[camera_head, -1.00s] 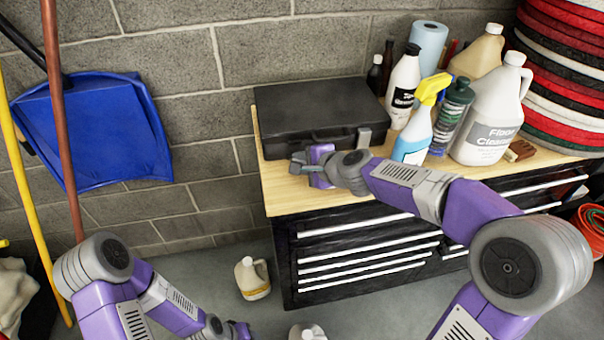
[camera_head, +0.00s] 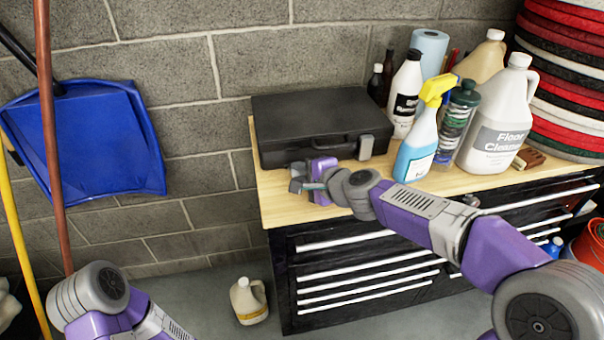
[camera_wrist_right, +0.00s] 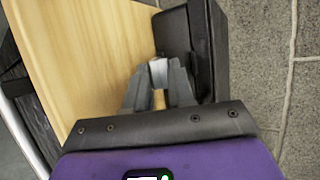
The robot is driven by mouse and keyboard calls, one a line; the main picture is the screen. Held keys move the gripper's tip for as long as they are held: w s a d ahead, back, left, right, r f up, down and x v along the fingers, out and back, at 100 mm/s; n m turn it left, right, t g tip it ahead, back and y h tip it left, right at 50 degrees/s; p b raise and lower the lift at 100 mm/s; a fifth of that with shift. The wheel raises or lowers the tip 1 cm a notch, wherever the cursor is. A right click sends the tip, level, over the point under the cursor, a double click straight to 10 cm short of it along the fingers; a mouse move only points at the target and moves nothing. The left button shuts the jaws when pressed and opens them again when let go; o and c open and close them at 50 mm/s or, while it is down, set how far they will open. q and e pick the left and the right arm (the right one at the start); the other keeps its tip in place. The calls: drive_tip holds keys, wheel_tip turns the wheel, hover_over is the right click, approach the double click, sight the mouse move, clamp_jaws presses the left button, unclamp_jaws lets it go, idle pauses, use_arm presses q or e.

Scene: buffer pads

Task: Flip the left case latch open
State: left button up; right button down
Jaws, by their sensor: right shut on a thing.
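The black case (camera_head: 320,112) lies shut on the wooden bench top, its handle and front facing me. Its right latch (camera_head: 366,147) is a grey tab on the front, folded down. My right gripper (camera_head: 298,180) is at the left end of the case front and hides the left latch in the head view. In the right wrist view, the gripper (camera_wrist_right: 158,88) is shut on a small light grey piece, the left latch (camera_wrist_right: 158,70), beside the case's dark side (camera_wrist_right: 205,45). How far the latch is turned cannot be told. My left gripper is out of view.
Right of the case stand a spray bottle (camera_head: 418,140), a floor cleaner jug (camera_head: 497,118) and several other bottles. A stack of round pads (camera_head: 570,70) is at the far right. The wooden top (camera_head: 270,205) is bare left of the gripper.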

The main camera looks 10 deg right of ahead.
drive_tip(key=c, duration=1)
unclamp_jaws()
drive_tip(key=shift+o, duration=0.2)
drive_tip(key=shift+s, duration=0.1)
drive_tip(key=p+v, duration=0.1)
drive_tip(key=v, duration=0.6)
drive_tip(key=shift+s+d+r, duration=0.1)
drive_tip(key=shift+s+d, duration=0.05)
